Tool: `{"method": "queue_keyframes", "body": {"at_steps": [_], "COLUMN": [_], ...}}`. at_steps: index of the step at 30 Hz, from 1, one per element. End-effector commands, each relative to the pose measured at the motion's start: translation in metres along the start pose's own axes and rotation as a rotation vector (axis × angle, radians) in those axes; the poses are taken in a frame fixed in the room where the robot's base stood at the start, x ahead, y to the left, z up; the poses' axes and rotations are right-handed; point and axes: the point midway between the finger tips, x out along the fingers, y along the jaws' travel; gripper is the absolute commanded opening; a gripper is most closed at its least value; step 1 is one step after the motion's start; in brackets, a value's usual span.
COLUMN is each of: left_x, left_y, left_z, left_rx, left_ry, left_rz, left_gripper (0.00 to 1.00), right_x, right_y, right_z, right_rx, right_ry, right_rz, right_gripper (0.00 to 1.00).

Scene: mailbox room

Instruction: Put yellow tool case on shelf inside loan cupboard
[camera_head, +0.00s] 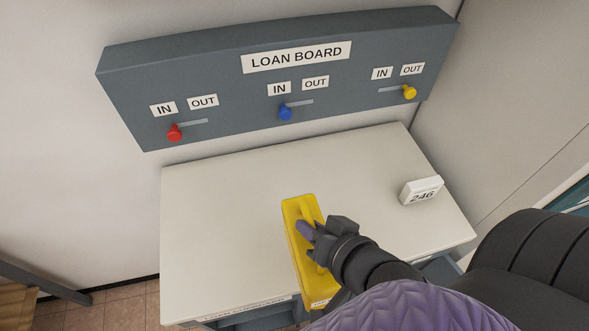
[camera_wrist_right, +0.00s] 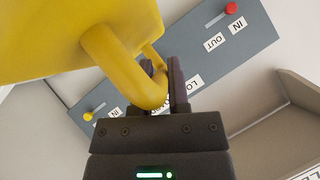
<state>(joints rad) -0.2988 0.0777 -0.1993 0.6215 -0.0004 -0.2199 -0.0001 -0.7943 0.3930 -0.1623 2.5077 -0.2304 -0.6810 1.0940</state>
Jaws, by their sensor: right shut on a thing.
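The yellow tool case (camera_head: 298,262) is a long box with a handle on its upper side. My right gripper (camera_head: 312,238) is shut on this handle, and the case shows in front of the white-topped cupboard (camera_head: 225,215), overlapping its top and front edge. In the right wrist view the yellow case (camera_wrist_right: 60,35) fills the upper left, with its curved handle between the dark fingers (camera_wrist_right: 165,85). The cupboard's front has a small label and a dark recess below; its inside shelf is mostly hidden. My left gripper is not in view.
A grey loan board (camera_head: 200,75) hangs on the wall behind. Its red knob (camera_head: 174,133) and blue knob (camera_head: 285,114) are on the IN side, its yellow knob (camera_head: 409,92) on OUT. A white block marked 246 (camera_head: 421,191) stands on the top's right; the left is clear.

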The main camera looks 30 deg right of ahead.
Motion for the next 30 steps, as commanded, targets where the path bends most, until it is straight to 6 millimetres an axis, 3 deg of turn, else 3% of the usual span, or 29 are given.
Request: {"method": "queue_keyframes", "body": {"at_steps": [10, 15, 21, 30], "left_x": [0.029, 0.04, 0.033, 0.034], "left_y": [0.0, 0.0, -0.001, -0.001], "left_z": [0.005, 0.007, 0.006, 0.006], "left_rx": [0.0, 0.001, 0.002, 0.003], "left_ry": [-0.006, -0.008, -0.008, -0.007], "left_rz": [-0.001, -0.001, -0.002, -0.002], "left_gripper": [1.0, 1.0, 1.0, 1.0], "right_x": [0.04, 0.069, 0.109, 0.142], "right_y": [0.001, 0.0, -0.002, -0.002], "right_z": [-0.026, -0.051, -0.086, -0.11], "right_rx": [-0.005, -0.006, -0.003, -0.002], "right_ry": [0.009, 0.01, 0.007, 0.003], "right_rz": [-0.009, -0.005, -0.003, -0.003], "right_gripper": [0.0, 0.0, 0.0, 0.0]}}
